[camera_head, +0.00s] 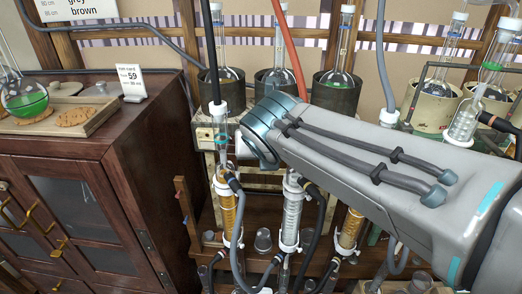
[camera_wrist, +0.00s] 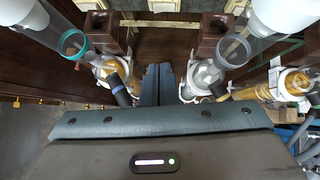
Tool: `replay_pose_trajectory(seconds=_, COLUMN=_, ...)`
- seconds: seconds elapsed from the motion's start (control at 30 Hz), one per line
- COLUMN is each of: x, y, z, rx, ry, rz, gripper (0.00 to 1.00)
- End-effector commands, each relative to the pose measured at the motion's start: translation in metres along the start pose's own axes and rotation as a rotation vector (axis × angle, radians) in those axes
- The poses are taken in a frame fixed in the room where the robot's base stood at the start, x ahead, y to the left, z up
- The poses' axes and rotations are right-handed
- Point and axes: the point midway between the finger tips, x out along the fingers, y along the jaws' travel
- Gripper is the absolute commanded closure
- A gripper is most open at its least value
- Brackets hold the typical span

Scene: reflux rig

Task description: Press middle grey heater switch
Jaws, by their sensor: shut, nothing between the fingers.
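Three dark grey heaters with round flasks stand in a row in the head view. The middle grey heater (camera_head: 277,88) has its lower front hidden behind my arm. I cannot make out its switch in either view. My gripper (camera_wrist: 158,72) is shut and empty in the wrist view, its fingers pointing forward between two glass condensers. In the head view my wrist is in front of the heater row, just below the middle heater, and the fingers are hidden. A pale panel (camera_head: 205,137) shows below the left grey heater (camera_head: 222,92).
Glass condensers with hoses hang below the heaters, including a clear one (camera_head: 291,215) and an amber one (camera_head: 228,212). A red hose (camera_head: 289,45) runs down near the middle heater. Cream heaters (camera_head: 432,105) stand right. A dark cabinet (camera_head: 85,165) is left.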

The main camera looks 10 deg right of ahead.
Motion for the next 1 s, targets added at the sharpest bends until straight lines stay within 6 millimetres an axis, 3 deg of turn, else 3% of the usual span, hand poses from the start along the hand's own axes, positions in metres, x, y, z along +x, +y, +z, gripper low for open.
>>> replay_pose_trajectory(seconds=0.9, x=0.169, y=0.0, z=-0.003, rx=0.002, ry=0.003, rz=0.0, gripper=1.0)
replay_pose_trajectory(seconds=1.0, x=0.175, y=0.0, z=0.012, rx=0.002, ry=0.001, rz=0.001, gripper=1.0)
